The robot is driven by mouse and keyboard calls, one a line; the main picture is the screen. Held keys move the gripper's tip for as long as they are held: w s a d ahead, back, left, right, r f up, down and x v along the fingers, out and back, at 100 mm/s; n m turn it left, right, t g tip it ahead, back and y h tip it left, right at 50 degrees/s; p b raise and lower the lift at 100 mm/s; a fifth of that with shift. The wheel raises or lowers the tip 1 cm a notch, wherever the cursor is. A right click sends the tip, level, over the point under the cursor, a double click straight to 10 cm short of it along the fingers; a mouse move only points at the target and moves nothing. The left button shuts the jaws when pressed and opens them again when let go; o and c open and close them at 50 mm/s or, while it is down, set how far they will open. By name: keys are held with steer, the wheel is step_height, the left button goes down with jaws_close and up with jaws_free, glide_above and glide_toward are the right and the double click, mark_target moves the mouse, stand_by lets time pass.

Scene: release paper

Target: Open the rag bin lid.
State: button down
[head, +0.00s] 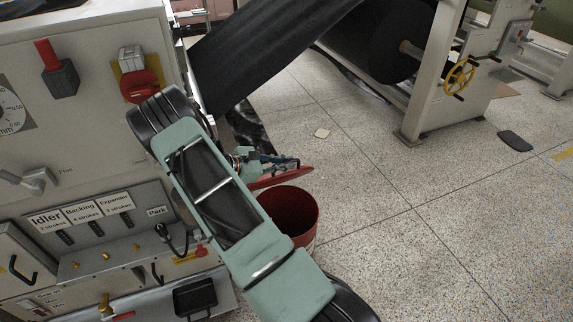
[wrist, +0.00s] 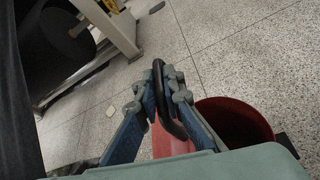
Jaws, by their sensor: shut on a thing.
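The red rag bin (head: 305,215) stands on the floor behind my arm, with its dark inside visible; it also shows in the wrist view (wrist: 262,125). The red lid (head: 290,175) is off the bin mouth, raised at its far left side. In the wrist view the lid (wrist: 165,145) lies below my fingers, beside the open mouth. My gripper (wrist: 164,72) is shut on the lid's black looped handle (wrist: 168,118). In the head view my gripper (head: 288,161) is just above the lid. My arm hides part of the bin and the lid's near edge.
A grey machine panel (head: 90,150) with levers and labels stands close on the left. A dark web (head: 265,50) runs to a large roll (head: 375,40) at the back. A small pale scrap (head: 322,133) and a black pad (head: 515,141) lie on otherwise clear floor.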

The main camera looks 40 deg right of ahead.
steer(key=c, duration=2)
jaws_free()
steer(key=shift+c, duration=0.2)
step_height(320, 180, up, 10)
steer(key=shift+f, duration=0.1)
steer(key=shift+a, duration=0.1)
